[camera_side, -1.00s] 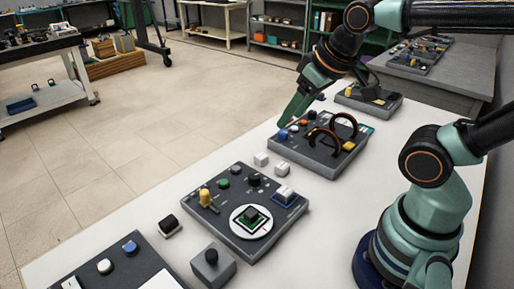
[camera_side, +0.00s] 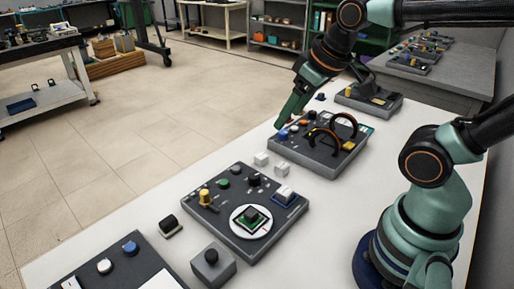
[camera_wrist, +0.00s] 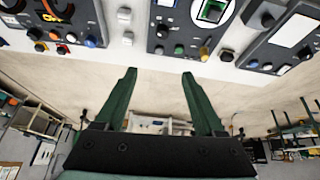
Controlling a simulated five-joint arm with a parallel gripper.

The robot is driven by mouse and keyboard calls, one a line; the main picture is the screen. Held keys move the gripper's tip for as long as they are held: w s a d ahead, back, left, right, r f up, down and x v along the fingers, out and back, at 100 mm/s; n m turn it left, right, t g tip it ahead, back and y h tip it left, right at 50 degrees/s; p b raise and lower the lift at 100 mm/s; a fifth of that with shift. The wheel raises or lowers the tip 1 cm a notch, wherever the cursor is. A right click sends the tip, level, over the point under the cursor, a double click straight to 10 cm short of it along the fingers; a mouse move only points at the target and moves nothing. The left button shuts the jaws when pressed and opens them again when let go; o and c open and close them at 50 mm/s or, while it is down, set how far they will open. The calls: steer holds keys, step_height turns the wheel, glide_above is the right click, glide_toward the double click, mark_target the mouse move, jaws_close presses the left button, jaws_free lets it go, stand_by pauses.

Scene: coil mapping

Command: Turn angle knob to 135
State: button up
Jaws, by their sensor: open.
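The middle control panel (camera_side: 208,222) carries a white round dial with a dark square knob (camera_side: 251,214) in it, outlined in green. I take this for the angle knob, but cannot read its label or its angle. The dial (camera_wrist: 213,10) also shows at the top edge of the wrist view. My gripper (camera_side: 278,124) hangs by the left edge of the far panel, well away from the dial. In the wrist view its two green fingers (camera_wrist: 158,75) are apart with nothing between them.
Two small white blocks (camera_side: 261,159) lie between the panels. A grey box with a black knob (camera_side: 212,262) stands in front of the middle panel. Another panel (camera_side: 135,262) lies at lower left.

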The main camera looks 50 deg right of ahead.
steer(key=w+f+n+g, duration=0.3)
steer(key=w+n, duration=0.2)
steer(key=n, duration=0.1)
steer(key=n+g, duration=0.2)
steer(key=n, duration=0.6)
glide_toward(255, 175)
step_height(255, 175, down, 9)
steer(key=shift+w+r, duration=0.1)
steer(key=shift+w, duration=0.05)
jaws_close()
